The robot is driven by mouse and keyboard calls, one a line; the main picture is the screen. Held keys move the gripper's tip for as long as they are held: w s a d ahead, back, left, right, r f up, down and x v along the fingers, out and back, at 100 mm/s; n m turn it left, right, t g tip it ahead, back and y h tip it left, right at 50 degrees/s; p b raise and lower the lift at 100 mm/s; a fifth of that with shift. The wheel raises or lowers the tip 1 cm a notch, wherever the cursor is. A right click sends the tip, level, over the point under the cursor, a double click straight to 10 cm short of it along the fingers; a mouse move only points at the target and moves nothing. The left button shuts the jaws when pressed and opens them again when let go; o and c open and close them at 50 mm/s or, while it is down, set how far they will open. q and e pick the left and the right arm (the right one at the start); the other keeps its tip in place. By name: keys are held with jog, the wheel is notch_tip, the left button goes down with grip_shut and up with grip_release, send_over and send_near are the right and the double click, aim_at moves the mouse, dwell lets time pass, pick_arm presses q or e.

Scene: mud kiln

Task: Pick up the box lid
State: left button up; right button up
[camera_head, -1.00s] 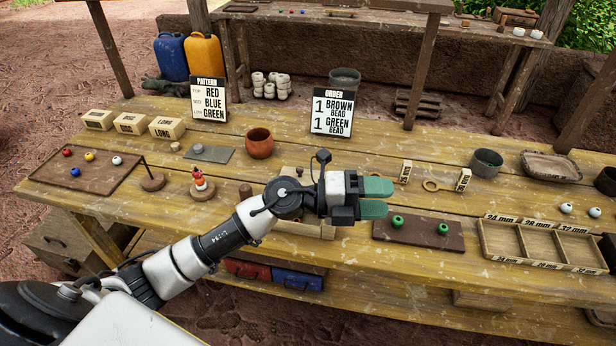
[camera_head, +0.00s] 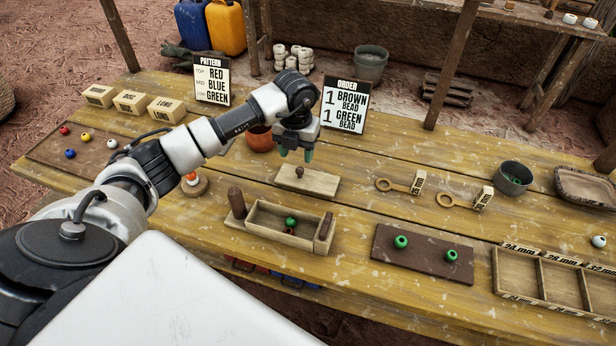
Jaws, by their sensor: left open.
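The box lid (camera_head: 318,184) is a flat wooden board with a small round brown knob (camera_head: 299,171) on top. It lies on the table behind the open wooden box (camera_head: 262,229). The box holds a green bead (camera_head: 291,222) and a brown bead, partly hidden. My left gripper (camera_head: 296,154) points down with its green fingertips apart, just above and behind the knob in the picture. Nothing is between the fingers. My right gripper is not in view.
An orange-brown pot (camera_head: 260,141) stands close behind my left arm. The order sign (camera_head: 342,105) stands behind the lid. A brown mat (camera_head: 386,262) with two green beads lies right of the box. Two ring-shaped tools (camera_head: 400,186) lie to the right of the lid.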

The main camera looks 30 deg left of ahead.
aim_at(300, 169)
pick_arm(q)
jog(key=shift+f, duration=0.5)
jog(key=shift+w+d+f, duration=0.1)
jog(key=shift+w+f, duration=0.05)
jog(key=shift+f, duration=0.15)
notch_tip(300, 169, down, 4)
jog(key=shift+d+f+p, duration=0.15)
jog(key=shift+f+p, duration=0.1)
jog(key=shift+p, duration=0.4)
jog(key=shift+f, duration=0.2)
jog(key=shift+c, duration=0.4)
jog(key=c, duration=0.5)
grip_shut()
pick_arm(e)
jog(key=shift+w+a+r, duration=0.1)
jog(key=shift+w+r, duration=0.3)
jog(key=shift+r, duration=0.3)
